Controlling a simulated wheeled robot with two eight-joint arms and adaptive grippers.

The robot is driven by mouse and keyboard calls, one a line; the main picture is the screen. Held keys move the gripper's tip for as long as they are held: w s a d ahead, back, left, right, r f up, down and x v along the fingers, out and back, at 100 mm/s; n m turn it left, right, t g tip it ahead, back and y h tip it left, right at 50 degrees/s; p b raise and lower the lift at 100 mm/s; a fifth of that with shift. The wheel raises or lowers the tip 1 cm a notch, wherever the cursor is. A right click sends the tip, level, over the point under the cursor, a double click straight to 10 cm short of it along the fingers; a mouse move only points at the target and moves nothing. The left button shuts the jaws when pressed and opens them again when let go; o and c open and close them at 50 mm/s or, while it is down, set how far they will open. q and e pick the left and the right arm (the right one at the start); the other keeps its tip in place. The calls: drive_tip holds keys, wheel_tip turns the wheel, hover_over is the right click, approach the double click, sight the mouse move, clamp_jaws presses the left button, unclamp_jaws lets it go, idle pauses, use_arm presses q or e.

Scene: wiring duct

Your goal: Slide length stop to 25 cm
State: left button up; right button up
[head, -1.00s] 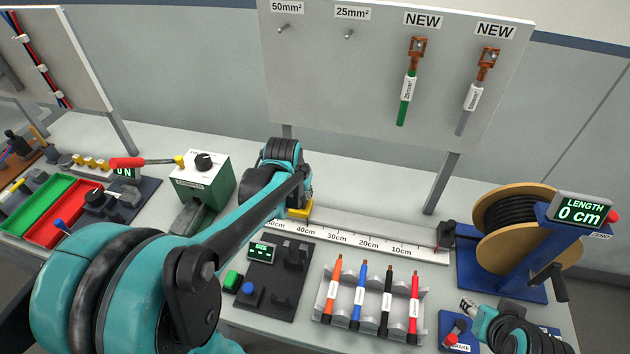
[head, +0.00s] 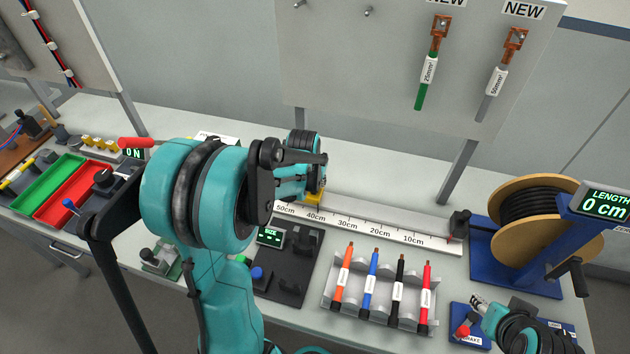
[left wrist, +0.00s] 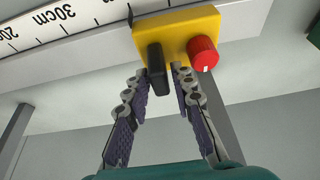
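The length stop is a yellow block (head: 314,198) with a black handle and a red knob. It sits on the white ruler rail (head: 375,226) near the 40cm mark. In the left wrist view the yellow block (left wrist: 185,30) shows large, with the black handle (left wrist: 158,68) and the red knob (left wrist: 203,53). My left gripper's fingers (left wrist: 160,78) lie on either side of the handle, very close; I cannot tell whether they touch it. In the head view my arm mostly hides this gripper. My right gripper (head: 478,302) is at the lower right near the brake panel, its finger opening unclear.
A cable reel (head: 518,215) on a blue stand is right of the rail, with a display (head: 606,203) reading 0 cm. A rack (head: 380,308) of coloured tools and a dark SIZE fixture (head: 290,265) stand in front. The rail right of the stop looks clear.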

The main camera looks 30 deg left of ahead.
use_arm(q)
drive_tip(key=shift+c, duration=0.2)
clamp_jaws()
drive_tip(key=shift+d, duration=0.1)
drive_tip(key=w+d, duration=0.1)
drive_tip(key=d, duration=0.3)
drive_tip(key=w+d, duration=0.1)
drive_tip(key=d, duration=0.4)
drive_tip(key=w+d, duration=0.1)
drive_tip(key=d, duration=0.4)
drive_tip(key=shift+w+d, duration=0.25)
drive_tip(key=shift+o, duration=0.2)
unclamp_jaws()
drive_tip(key=v, duration=1.2)
